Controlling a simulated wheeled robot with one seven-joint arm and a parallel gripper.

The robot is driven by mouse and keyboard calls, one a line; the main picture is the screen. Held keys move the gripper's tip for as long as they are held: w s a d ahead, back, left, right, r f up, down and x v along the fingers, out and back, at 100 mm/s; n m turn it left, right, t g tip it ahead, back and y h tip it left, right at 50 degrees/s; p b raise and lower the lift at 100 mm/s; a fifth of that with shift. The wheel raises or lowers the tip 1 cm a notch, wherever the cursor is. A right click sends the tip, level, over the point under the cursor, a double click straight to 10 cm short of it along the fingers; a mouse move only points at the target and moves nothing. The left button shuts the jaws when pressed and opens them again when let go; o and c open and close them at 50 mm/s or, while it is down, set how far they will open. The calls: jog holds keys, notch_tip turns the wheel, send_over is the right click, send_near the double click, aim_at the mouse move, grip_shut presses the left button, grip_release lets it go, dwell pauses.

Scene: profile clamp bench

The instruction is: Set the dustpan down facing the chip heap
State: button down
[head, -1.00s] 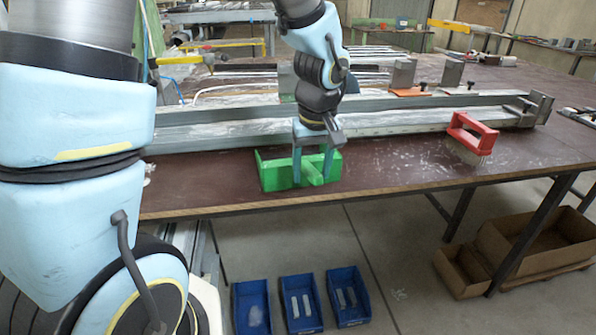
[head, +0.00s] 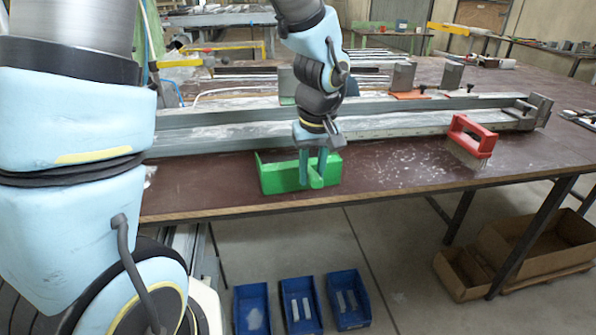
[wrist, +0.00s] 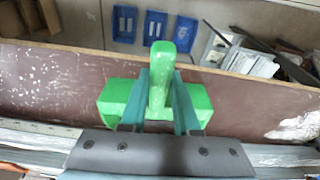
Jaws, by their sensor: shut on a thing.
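The green dustpan (head: 275,178) is at the front edge of the brown bench, and its handle points toward that edge. It also shows in the wrist view (wrist: 115,103), with the handle (wrist: 159,75) between my fingers. My gripper (head: 313,180) points down and is shut on the handle; it also shows in the wrist view (wrist: 160,105). Whether the pan touches the bench top is hard to tell. The chips (head: 405,172) are a scatter of pale flecks to the right of the pan, apart from it.
A red-handled brush (head: 472,135) stands right of the chips. A long metal profile (head: 400,122) lies behind the pan and chips. Blue bins (head: 302,305) are on the floor below the bench's front edge (head: 380,196). Bare bench top lies between pan and chips.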

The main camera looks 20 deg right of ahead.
jog(key=shift+r, duration=0.1)
dwell(0.7)
notch_tip(320, 180, up, 12)
jog(key=p, duration=0.9)
